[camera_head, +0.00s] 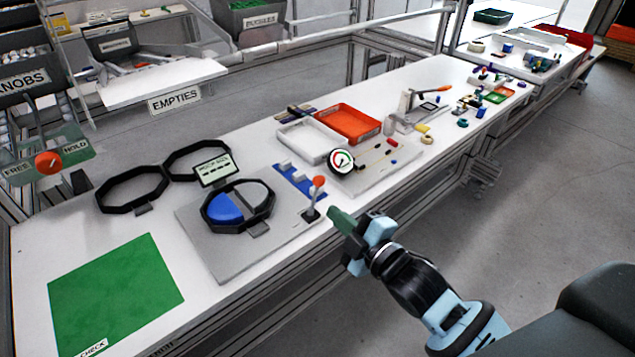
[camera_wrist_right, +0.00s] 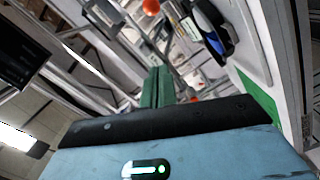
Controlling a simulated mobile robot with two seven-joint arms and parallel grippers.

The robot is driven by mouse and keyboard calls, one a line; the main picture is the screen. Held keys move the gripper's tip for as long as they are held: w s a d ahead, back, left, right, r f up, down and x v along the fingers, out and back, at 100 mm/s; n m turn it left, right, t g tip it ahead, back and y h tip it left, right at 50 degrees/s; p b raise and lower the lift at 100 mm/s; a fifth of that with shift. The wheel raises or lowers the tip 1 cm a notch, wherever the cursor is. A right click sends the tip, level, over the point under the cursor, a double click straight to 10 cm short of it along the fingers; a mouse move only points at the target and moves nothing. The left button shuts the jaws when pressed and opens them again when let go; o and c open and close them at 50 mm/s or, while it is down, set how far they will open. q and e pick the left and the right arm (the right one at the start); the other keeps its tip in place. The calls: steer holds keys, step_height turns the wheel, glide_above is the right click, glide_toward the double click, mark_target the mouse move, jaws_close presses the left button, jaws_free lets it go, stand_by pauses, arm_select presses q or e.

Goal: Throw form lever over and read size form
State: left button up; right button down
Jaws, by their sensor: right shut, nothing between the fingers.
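The size form is a black octagonal ring around a blue, split disc (camera_head: 228,206), on a grey plate (camera_head: 233,262). A display (camera_head: 216,169) with dashes stands behind it; its small print is hard to read. The form lever (camera_head: 315,196), with an orange knob, stands nearly upright at the plate's right corner. My right gripper (camera_head: 337,219) is shut and empty, its green fingers just right of the lever base near the table's front edge, apart from the knob. The fingers also show in the right wrist view (camera_wrist_right: 158,88). My left gripper is not in view.
Two black octagonal rings (camera_head: 133,189) lie behind the plate. A green check mat (camera_head: 115,290) is at the left. A gauge (camera_head: 341,161), a white tray (camera_head: 312,141) and an orange tray (camera_head: 347,123) stand further along the table. A FREE/HOLD knob (camera_head: 47,163) is at far left.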

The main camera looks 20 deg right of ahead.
mark_target(321, 180)
steer(key=shift+a+r, duration=0.1)
steer(key=w+f, duration=0.2)
steer(key=w, duration=0.9)
steer(key=shift+w+f, duration=0.1)
steer(key=shift+w+d+f+m+p, duration=0.1)
steer(key=shift+w+d+m+p, duration=0.15)
steer(key=shift+d+m, duration=0.4)
steer(key=shift+w+d+f+m+p, duration=0.1)
steer(key=shift+w+d+m+p, duration=0.1)
steer(key=shift+d+m, duration=0.45)
steer(key=shift+a, duration=0.1)
